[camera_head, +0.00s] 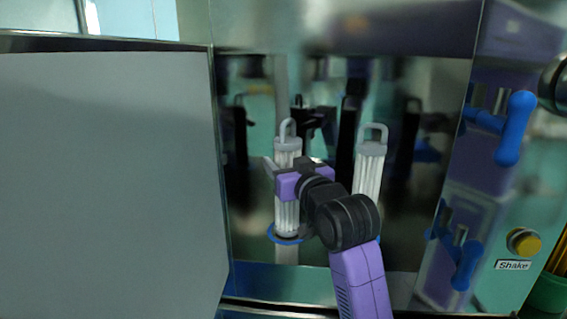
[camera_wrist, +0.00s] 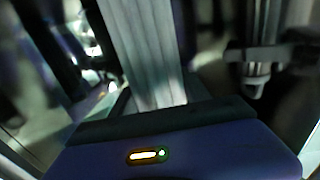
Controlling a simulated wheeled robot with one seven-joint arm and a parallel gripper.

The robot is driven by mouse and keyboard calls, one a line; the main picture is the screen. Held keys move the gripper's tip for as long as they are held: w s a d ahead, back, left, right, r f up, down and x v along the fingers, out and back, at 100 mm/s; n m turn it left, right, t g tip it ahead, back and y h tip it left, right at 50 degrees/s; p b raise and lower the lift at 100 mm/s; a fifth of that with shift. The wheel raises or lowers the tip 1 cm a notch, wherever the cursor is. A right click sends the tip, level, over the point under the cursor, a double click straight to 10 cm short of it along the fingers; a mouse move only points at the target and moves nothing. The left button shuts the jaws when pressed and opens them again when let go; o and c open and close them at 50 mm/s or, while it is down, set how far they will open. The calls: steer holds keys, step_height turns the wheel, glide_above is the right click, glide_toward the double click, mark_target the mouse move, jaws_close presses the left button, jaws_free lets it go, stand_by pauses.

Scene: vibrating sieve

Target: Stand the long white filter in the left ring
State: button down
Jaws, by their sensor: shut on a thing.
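A long white pleated filter (camera_head: 286,214) with a grey cap and loop handle stands about upright on the left side of the chamber. My gripper (camera_head: 282,172) is shut on it at its upper part. Its lower end is at the blue left ring (camera_head: 284,240) on the chamber floor; I cannot tell whether it rests fully in it. In the wrist view the pleated filter (camera_wrist: 144,45) rises just beyond my gripper's body. A second white filter (camera_head: 370,168) stands to the right, its base hidden behind my arm.
The chamber's shiny walls give dark reflections behind the filters. A grey panel (camera_head: 105,180) is at the left. A blue handle (camera_head: 515,128) and a yellow Shake button (camera_head: 524,242) are at the right.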

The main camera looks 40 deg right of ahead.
steer(key=shift+f, duration=0.2)
steer(key=c, duration=0.5)
jaws_free()
steer(key=shift+r, duration=0.1)
steer(key=shift+r, duration=0.2)
steer(key=p+v, duration=0.3)
steer(key=v, duration=0.6)
steer(key=shift+s+a+r, duration=0.15)
steer(key=shift+s, duration=0.1)
